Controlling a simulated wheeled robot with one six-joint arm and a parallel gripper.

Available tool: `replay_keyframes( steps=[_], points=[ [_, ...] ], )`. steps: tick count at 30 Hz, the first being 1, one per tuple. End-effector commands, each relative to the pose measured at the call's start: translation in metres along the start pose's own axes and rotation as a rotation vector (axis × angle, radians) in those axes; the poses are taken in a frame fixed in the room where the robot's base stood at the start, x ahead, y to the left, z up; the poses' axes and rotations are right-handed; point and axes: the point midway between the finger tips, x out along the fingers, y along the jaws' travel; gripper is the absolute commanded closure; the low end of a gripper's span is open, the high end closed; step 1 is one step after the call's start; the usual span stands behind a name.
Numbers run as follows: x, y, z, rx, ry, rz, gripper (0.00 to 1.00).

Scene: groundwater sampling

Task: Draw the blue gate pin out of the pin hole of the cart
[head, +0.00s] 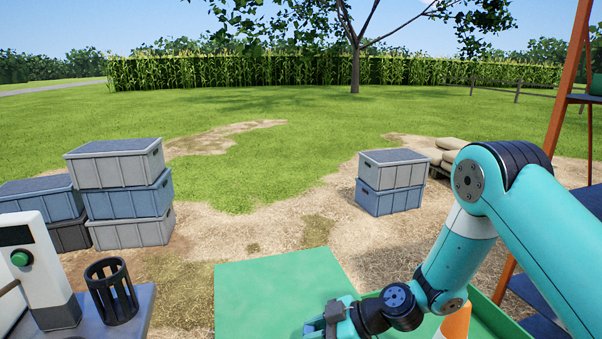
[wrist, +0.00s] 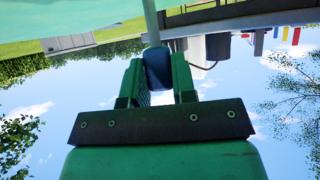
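In the wrist view, which shows the scene upside down, the blue gate pin (wrist: 157,66) fills the space between the two fingers of my gripper (wrist: 158,72). No gap shows on either side, so the fingers look shut on its blue part. A pale rod (wrist: 150,22) runs from the blue part to the top edge; I cannot tell whether it belongs to the pin. In the head view, my gripper (head: 327,318) is low, over the green panel (head: 262,285) of what looks like the cart. The pin and the pin hole cannot be made out there.
An orange cone (head: 455,323) stands beside my arm. A black cup-like holder (head: 111,292) and a white device with a green button (head: 38,268) stand at lower left. Grey and blue crates (head: 122,198) are stacked on the left, more crates (head: 390,185) right of centre. A shelf stands at far right.

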Motion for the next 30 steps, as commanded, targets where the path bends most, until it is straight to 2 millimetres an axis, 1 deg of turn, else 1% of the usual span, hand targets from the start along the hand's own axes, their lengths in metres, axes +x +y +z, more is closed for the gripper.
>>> replay_keyframes(
  steps=[2, 3, 8, 24, 30],
  points=[
    [0.000, 0.000, 0.000, 0.000, 0.000, 0.000, 0.94],
    [0.000, 0.000, 0.000, 0.000, 0.000, 0.000, 0.97],
    [-0.002, 0.000, -0.004, 0.000, 0.000, 0.001, 0.97],
    [-0.024, 0.000, -0.042, 0.000, 0.000, 0.000, 0.97],
    [-0.025, 0.000, -0.043, 0.000, 0.000, -0.001, 0.97]
  ],
)
